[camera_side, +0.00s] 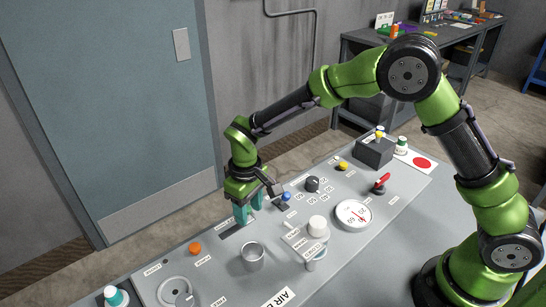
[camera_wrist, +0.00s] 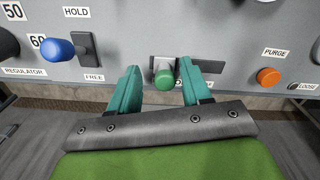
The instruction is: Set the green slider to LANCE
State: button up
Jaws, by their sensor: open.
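The green slider knob (camera_wrist: 164,78) shows in the wrist view on a light square plate, at the left end of a dark slot (camera_wrist: 208,66). My gripper (camera_wrist: 160,68) is open, with one teal finger on each side of the knob and a gap to both. In the side view my gripper (camera_side: 242,214) points down over the panel and hides the knob. A label under the slot is mostly covered by the right finger, and I cannot read LANCE on any label.
In the wrist view a blue knob (camera_wrist: 58,48) with HOLD and FREE labels is to the left, and an orange PURGE button (camera_wrist: 267,76) to the right. In the side view a metal cup (camera_side: 253,257) and a white-capped post (camera_side: 317,226) stand near my gripper.

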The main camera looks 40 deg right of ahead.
aim_at(248, 207)
notch_tip(248, 207, up, 17)
dwell(0.4)
jog(key=shift+f, duration=0.1)
jog(key=s+d+r+m+t+y, duration=0.1)
jog(key=s+d+r+m+t, duration=0.1)
jog(key=s+d, duration=0.5)
jog(key=s+d+r+m+t+y, duration=0.1)
jog(key=s+d+m+t, duration=0.4)
jog(key=s, duration=0.8)
jog(key=d+r, duration=0.1)
jog(key=d, duration=0.2)
jog(key=shift+d, duration=0.15)
jog(key=shift+r, duration=0.1)
dwell(0.7)
